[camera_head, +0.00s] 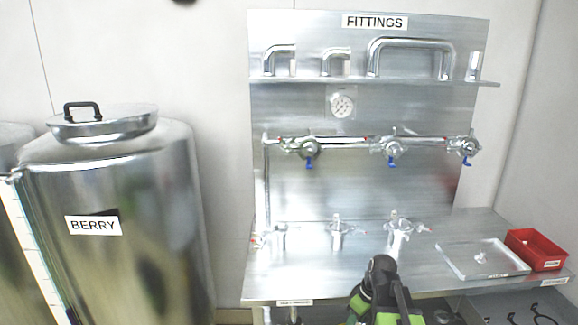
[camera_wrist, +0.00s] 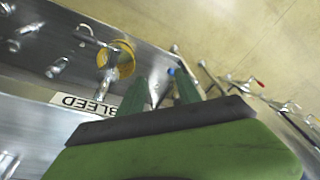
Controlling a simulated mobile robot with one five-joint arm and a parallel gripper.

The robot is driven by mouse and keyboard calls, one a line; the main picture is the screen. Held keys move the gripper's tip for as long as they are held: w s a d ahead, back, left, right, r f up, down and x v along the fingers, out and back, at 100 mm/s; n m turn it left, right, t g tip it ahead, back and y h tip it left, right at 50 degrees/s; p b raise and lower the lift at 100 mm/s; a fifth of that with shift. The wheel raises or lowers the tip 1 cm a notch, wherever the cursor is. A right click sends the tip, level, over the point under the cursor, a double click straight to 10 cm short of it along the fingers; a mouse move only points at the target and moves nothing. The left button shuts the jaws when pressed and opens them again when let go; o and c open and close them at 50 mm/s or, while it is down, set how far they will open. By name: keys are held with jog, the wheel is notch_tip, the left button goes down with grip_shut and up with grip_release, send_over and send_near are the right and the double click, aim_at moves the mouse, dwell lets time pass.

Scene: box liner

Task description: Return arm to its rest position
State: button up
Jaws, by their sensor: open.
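My gripper (camera_wrist: 162,92) shows in the wrist view as two green fingers spread apart, with nothing held between them. Past the fingertips are a metal edge and a small blue part (camera_wrist: 171,71). In the head view my black and green arm rises at the bottom, in front of the steel bench (camera_head: 310,283). The fingertips cannot be made out there.
Valves with blue handles (camera_head: 392,148) line the back panel. A BERRY tank (camera_head: 120,190) stands left.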

jog(key=s+a+m+g+h, duration=0.1)
jog(key=s+a+m+h, duration=0.1)
jog(key=s+a+m, duration=0.4)
jog(key=shift+s+a+f+m, duration=0.2)
jog(key=shift+s+m, duration=0.2)
jog(key=shift+m, duration=0.5)
jog(key=shift+c, duration=0.4)
